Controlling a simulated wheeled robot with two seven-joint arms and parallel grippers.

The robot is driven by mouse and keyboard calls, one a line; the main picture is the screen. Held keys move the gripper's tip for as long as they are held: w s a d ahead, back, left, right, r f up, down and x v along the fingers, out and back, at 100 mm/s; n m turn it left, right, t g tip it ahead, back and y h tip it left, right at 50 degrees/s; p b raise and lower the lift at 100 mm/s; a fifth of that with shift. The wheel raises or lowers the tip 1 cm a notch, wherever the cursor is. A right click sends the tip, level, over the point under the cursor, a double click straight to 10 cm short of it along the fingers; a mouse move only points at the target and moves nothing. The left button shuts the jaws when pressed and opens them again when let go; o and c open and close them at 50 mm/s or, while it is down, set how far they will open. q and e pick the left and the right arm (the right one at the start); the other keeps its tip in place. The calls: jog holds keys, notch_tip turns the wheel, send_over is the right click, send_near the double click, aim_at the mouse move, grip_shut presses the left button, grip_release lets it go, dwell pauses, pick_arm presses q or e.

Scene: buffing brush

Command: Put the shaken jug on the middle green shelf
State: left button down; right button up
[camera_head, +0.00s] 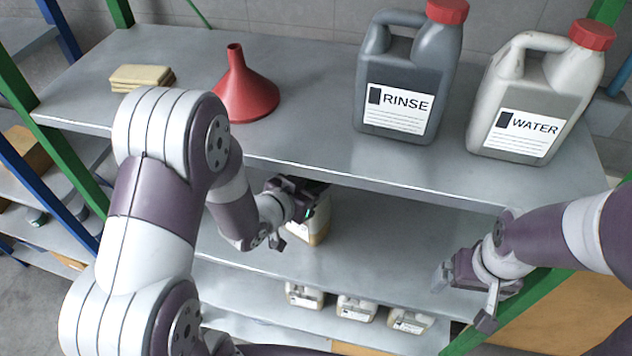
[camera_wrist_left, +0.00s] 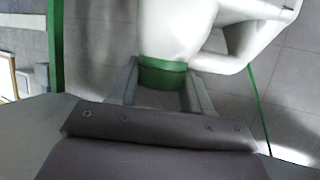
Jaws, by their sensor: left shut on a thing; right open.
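The jug (camera_head: 315,228) is pale with a brownish lower part. It is upright, or nearly so, just over or on the middle shelf (camera_head: 400,253) of the green-posted rack, partly under the top shelf's front edge. My left gripper (camera_head: 300,212) is shut on its green cap; whether its base touches the shelf I cannot tell. In the left wrist view the green cap (camera_wrist_left: 162,75) sits between the fingers, with the white body and handle (camera_wrist_left: 180,35) beyond. My left gripper hides part of the jug. My right gripper (camera_head: 464,297) is open and empty in front of the rack's right side.
The top shelf (camera_head: 310,130) holds a red funnel (camera_head: 245,88), tan sponges (camera_head: 141,77), a grey RINSE jug (camera_head: 405,80) and a WATER jug (camera_head: 535,95). Several small jugs (camera_head: 357,308) stand on the lower shelf. The middle shelf's right part is bare.

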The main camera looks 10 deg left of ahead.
pick_arm(q)
jog(key=c, duration=0.5)
grip_release()
jog(key=shift+s, duration=0.4)
jog(key=shift+s+a+r, duration=0.25)
jog(key=shift+s, duration=0.4)
jog(key=shift+w+f, duration=0.1)
jog(key=shift+w, duration=0.15)
jog(key=shift+s+a, duration=0.1)
jog(key=v, duration=1.1)
jog(key=a+f+n+g+y, duration=0.3)
jog(key=a+f+g+y, duration=0.1)
jog(key=a+g+y, duration=0.15)
jog(key=s+d+g, duration=0.1)
jog(key=s, duration=0.1)
jog(key=s+d+n+g, duration=0.1)
jog(key=s+g, duration=0.1)
jog(key=s+d+g, duration=0.2)
jog(key=shift+s+f+g+b, duration=0.2)
jog(key=shift+s+g+b, duration=0.05)
jog(key=shift+s+b, duration=0.1)
pick_arm(e)
jog(key=shift+s+a, duration=0.15)
jog(key=shift+s, duration=0.55)
